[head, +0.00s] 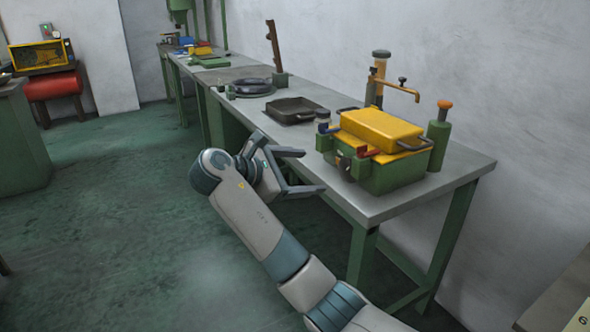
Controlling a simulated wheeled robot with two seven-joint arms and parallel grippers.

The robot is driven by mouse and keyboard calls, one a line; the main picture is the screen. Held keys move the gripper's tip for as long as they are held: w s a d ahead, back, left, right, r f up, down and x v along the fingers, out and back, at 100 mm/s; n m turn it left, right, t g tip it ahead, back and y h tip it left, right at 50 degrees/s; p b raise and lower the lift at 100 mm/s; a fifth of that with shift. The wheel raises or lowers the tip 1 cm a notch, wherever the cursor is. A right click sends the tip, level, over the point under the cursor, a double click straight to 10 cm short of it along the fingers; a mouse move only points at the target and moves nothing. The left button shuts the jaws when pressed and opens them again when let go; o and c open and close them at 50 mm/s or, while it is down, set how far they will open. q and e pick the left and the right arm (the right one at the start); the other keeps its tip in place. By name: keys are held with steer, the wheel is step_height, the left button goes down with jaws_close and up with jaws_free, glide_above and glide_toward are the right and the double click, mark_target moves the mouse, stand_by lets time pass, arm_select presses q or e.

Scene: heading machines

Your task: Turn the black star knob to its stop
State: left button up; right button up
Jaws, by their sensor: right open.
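A green machine (388,175) with a yellow lid (381,128) sits on the near end of the metal bench. A small black knob (402,80) stands on a brass arm behind the lid. A dark knob-like part (361,168) sits on the machine's front face. Both are too small to tell which is star-shaped. My right gripper (314,171) is open and empty, its fingers pointing right toward the bench's front edge, apart from the machine. My left gripper is not in view.
The bench (425,195) also holds a dark tray (293,108), a black ring-shaped part (250,87) and a green bottle (438,138) with an orange top. The floor at left is clear.

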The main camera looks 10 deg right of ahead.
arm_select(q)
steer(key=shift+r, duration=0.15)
arm_select(e)
steer(key=shift+v, duration=1.5)
steer(key=shift+d+f, duration=0.1)
